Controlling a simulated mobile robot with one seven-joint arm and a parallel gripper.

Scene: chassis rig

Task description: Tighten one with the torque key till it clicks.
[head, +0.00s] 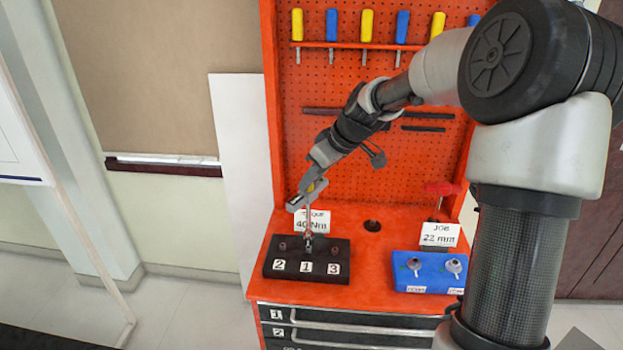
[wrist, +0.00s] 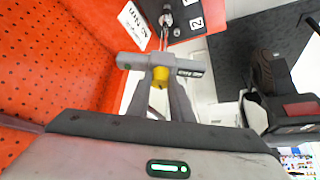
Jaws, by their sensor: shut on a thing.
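My gripper (head: 312,188) is shut on the torque key, a T-shaped tool with a grey crossbar (wrist: 138,61), a yellow collar and a thin metal shaft (head: 308,215). In the wrist view, my fingers (wrist: 160,84) close around the yellow collar (wrist: 160,76). The shaft points down to the middle of a black block (head: 280,270) labelled 2, 1, 3. Its lower end meets the fastener at 1; I cannot tell whether it is fully seated. Small fasteners stand at 2 (head: 282,246) and 3 (head: 333,250). A card (head: 322,226) behind reads 40 Nm, partly hidden by the key.
The orange top has a dark hole (head: 373,225). A pegboard (head: 340,85) with hanging screwdrivers rises behind.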

